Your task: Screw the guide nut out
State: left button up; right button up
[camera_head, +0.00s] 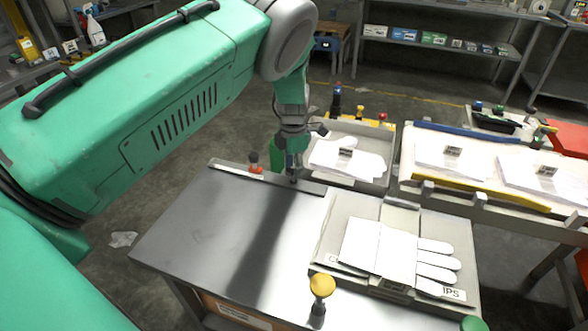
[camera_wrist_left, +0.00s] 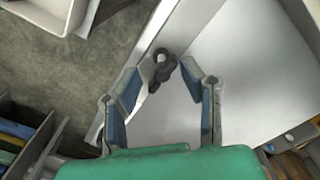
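A dark ring-shaped part with a short stem, which looks like the guide nut (camera_wrist_left: 164,65), is at the raised metal edge of the bench in the left wrist view. My left gripper (camera_wrist_left: 160,77) has its two blue-grey fingers spread, one on each side of this part. I cannot tell whether either finger touches it. In the head view my left gripper (camera_head: 293,172) points down at the bench's far rail, and it mostly hides the nut. My right gripper is not in view.
The steel bench top (camera_head: 215,235) is clear at left. A white glove (camera_head: 400,255) lies flat on a grey fixture at right. A tray of gloves (camera_head: 345,178) is behind.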

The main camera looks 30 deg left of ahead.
pick_arm(q)
notch_tip(320, 180, up, 11)
dwell(0.3)
jog(key=shift+r, duration=0.1)
jog(key=shift+r, duration=0.1)
